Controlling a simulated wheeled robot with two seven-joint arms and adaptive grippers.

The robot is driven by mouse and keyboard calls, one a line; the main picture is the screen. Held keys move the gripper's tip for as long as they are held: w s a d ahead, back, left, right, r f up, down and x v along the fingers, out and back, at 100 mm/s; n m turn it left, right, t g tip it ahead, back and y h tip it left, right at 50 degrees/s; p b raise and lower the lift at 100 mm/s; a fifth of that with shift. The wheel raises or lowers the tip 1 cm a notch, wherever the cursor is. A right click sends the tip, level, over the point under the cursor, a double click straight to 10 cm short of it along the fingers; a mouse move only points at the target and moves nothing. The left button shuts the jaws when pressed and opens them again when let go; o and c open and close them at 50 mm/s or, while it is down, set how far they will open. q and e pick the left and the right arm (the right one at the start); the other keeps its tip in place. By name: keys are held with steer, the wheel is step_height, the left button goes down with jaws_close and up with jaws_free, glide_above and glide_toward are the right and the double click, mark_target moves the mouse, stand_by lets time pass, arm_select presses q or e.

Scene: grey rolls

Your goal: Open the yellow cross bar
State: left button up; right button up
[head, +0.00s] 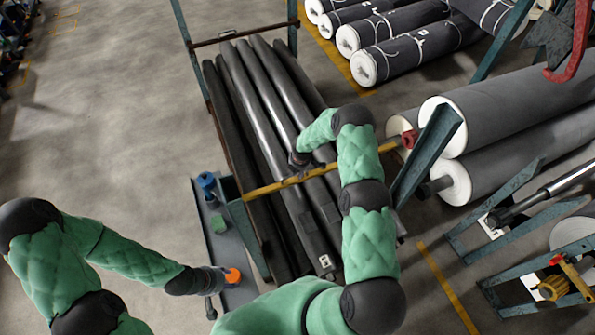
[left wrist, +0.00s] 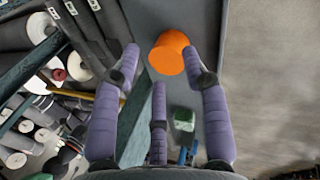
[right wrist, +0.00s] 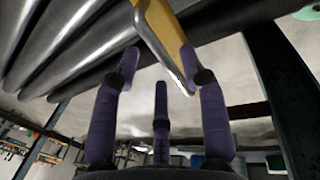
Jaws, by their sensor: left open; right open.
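The yellow cross bar (head: 265,188) spans the front of a rack, over long dark rolls (head: 262,90). Its right end meets a red piece (head: 409,139) at a blue-green post. My right gripper (head: 299,163) is open beside the bar's middle, above the rolls. In the right wrist view the bar (right wrist: 166,28) passes close to the open fingertips (right wrist: 160,68); whether they touch it I cannot tell. My left gripper (head: 222,279) is open at an orange cup-like object (head: 233,275). In the left wrist view this object (left wrist: 169,54) lies just beyond the fingertips (left wrist: 160,62).
A grey shelf (head: 236,245) with a blue item (head: 206,182) and a green item (head: 218,224) stands left of the rack. Large grey rolls (head: 520,110) lie on the right, with blue-green frames (head: 530,290) below them. The floor (head: 110,120) at the left is clear.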

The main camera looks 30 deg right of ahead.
steer(key=shift+w+f, duration=0.1)
steer(key=shift+f, duration=0.4)
jaws_close()
